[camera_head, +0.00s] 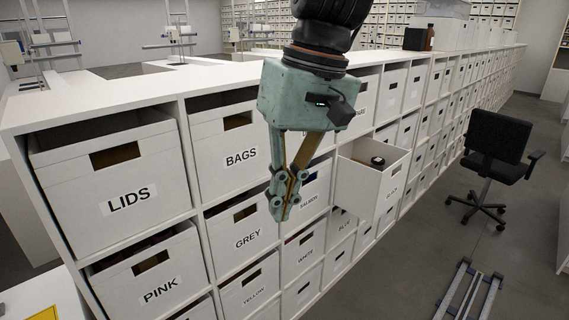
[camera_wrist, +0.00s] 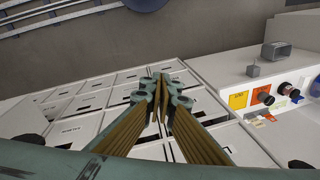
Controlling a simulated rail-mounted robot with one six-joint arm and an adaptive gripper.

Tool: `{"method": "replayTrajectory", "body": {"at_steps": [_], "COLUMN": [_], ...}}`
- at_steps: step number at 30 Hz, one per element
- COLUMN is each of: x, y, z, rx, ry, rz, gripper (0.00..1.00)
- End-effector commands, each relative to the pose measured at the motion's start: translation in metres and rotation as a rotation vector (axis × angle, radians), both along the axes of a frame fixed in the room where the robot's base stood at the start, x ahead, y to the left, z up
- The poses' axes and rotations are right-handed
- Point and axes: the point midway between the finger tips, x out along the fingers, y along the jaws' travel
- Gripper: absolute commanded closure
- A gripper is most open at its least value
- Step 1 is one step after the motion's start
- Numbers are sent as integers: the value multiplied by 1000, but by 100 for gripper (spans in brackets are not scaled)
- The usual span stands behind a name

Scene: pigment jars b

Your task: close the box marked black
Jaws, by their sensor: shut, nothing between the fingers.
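An open white box (camera_head: 368,182) is pulled out of the shelf unit in the head view, right of my gripper. Its front label is small and seen at a slant; it looks like BLACK, but I cannot read it surely. A dark round jar (camera_head: 377,161) shows inside it. My gripper (camera_head: 279,212) points down, shut and empty, in front of the column with the SALMON box, left of and apart from the open box. Its closed fingers also show in the wrist view (camera_wrist: 161,80). I cannot pick out the open box in the wrist view.
Other boxes sit in the shelf unit, including LIDS (camera_head: 127,198), BAGS (camera_head: 242,160), GREY (camera_head: 248,240) and PINK (camera_head: 160,293). A black chair (camera_head: 497,148) stands at the right. A low metal frame (camera_head: 468,293) lies on the floor.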

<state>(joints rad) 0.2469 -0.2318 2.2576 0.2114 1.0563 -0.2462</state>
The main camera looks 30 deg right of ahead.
Motion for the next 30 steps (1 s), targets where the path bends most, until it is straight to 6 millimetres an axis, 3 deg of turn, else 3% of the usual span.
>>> {"method": "replayTrajectory", "body": {"at_steps": [17,30], "x": [88,152], "y": [-50,-109], "z": [-11,-29], "rx": [151,269], "ry": [29,10], "rz": [-125,-241], "gripper": [100,100]}}
